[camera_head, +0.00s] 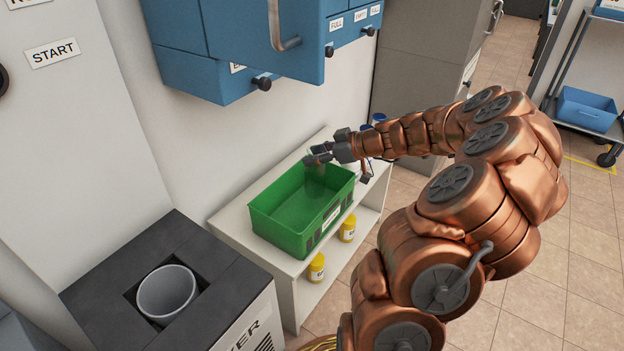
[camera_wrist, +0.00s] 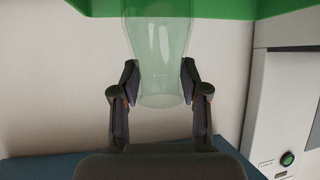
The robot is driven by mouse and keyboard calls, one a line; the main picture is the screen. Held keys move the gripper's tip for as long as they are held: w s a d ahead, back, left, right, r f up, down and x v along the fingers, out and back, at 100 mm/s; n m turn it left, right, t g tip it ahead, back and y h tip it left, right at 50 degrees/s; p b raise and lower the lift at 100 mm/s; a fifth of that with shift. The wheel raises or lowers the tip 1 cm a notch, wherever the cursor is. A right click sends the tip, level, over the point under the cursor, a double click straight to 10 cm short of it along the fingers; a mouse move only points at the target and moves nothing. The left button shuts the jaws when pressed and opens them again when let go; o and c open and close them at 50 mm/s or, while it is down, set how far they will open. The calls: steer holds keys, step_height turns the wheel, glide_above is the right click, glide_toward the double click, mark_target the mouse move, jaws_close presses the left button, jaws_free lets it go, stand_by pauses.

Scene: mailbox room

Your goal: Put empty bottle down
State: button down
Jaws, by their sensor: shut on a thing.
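My gripper (camera_head: 322,153) is over the far end of the green crate (camera_head: 283,240) on the white shelf. In the wrist view my gripper (camera_wrist: 160,82) is shut on a clear, faintly green bottle (camera_wrist: 160,50), with one finger on each side of it. In the head view the bottle is hard to make out at the fingertips, against the crate's inside. The crate's green edge (camera_wrist: 240,8) crosses the top of the wrist view. I cannot tell whether the bottle touches the crate. The crate looks empty otherwise.
Yellow-labelled jars (camera_head: 347,229) stand on the lower shelf. A blue cabinet (camera_head: 240,50) hangs on the wall above. A dark machine with a grey round bin (camera_head: 167,292) stands at the lower left. Tiled floor lies open at the right, before a cart with a blue bin (camera_head: 587,108).

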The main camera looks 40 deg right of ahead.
mark_target(324, 167)
steer(key=shift+f+b, duration=0.6)
steer(key=shift+f, duration=1.9)
steer(key=c, duration=0.6)
jaws_free()
steer(key=shift+s+d+r, duration=0.2)
steer(key=shift+s+r, duration=0.05)
steer(key=shift+r, duration=0.1)
steer(key=p+v, duration=0.2)
steer(key=v, duration=0.9)
steer(key=shift+s+d+p, duration=0.1)
steer(key=shift+p, duration=0.25)
